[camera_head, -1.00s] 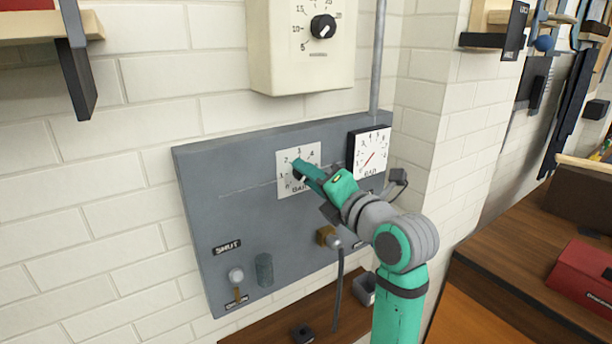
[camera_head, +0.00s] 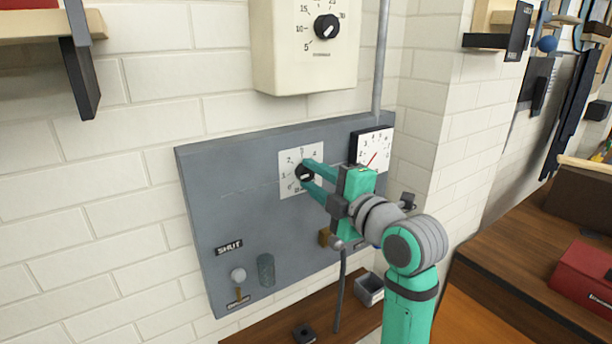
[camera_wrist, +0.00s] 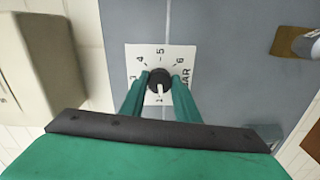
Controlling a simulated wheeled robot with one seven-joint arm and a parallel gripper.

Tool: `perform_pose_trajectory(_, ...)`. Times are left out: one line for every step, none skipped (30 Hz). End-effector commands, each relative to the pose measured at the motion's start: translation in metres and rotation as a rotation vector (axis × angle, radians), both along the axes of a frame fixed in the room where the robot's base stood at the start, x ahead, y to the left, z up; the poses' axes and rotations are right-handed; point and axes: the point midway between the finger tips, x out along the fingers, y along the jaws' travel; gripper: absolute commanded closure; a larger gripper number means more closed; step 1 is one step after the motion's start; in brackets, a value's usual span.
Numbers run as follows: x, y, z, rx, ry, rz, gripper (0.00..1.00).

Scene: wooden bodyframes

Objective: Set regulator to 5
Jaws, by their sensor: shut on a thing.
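The regulator (camera_head: 305,172) is a round black knob on a white scale plate marked BAR, mounted on the grey panel. My gripper (camera_head: 305,172) has its green fingers on opposite sides of the knob, one above and one below in the head view. In the wrist view the knob (camera_wrist: 159,76) sits between the fingertips of my gripper (camera_wrist: 160,80), which are shut on it. Its white mark appears to point down towards the 1, while the 5 is at the top of that view. The pressure gauge (camera_head: 372,146) with a red needle is partly hidden behind my gripper.
The grey panel (camera_head: 225,200) also carries a lever (camera_head: 238,285) below a SHUT label. A cream box with another black knob (camera_head: 326,27) hangs above. A hose (camera_head: 341,290) runs down below my arm. A workbench with a red box (camera_head: 585,275) stands at the right.

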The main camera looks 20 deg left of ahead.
Motion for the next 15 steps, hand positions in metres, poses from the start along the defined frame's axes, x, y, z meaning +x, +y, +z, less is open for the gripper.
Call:
perform_pose_trajectory(0.0027, -0.0043, -0.0021, 0.026, 0.038, -0.01, 0.94)
perform_pose_trajectory(0.0027, -0.0036, -0.002, 0.044, 0.061, -0.009, 0.94)
perform_pose_trajectory(0.0025, -0.0028, -0.0021, 0.067, 0.09, -0.008, 0.94)
perform_pose_trajectory(0.0024, -0.0022, -0.0021, 0.084, 0.113, -0.008, 0.94)
perform_pose_trajectory(0.0023, -0.0017, -0.0021, 0.102, 0.136, -0.007, 0.94)
perform_pose_trajectory(0.0022, -0.0012, -0.0021, 0.126, 0.164, -0.006, 0.94)
perform_pose_trajectory(0.0021, -0.0008, -0.0021, 0.144, 0.187, -0.006, 0.94)
perform_pose_trajectory(0.002, -0.0004, -0.002, 0.161, 0.209, -0.006, 0.94)
perform_pose_trajectory(0.0019, 0.0, -0.002, 0.184, 0.239, -0.005, 0.94)
perform_pose_trajectory(0.0019, 0.0002, -0.0021, 0.202, 0.262, -0.005, 0.94)
perform_pose_trajectory(0.0018, 0.0005, -0.002, 0.22, 0.284, -0.005, 0.94)
perform_pose_trajectory(0.0018, 0.0007, -0.0019, 0.243, 0.314, -0.004, 0.94)
perform_pose_trajectory(0.0017, 0.0008, -0.0019, 0.26, 0.336, -0.004, 0.94)
perform_pose_trajectory(0.0017, 0.0009, -0.0019, 0.278, 0.359, -0.004, 0.94)
perform_pose_trajectory(0.0016, 0.0011, -0.0019, 0.301, 0.388, -0.004, 0.94)
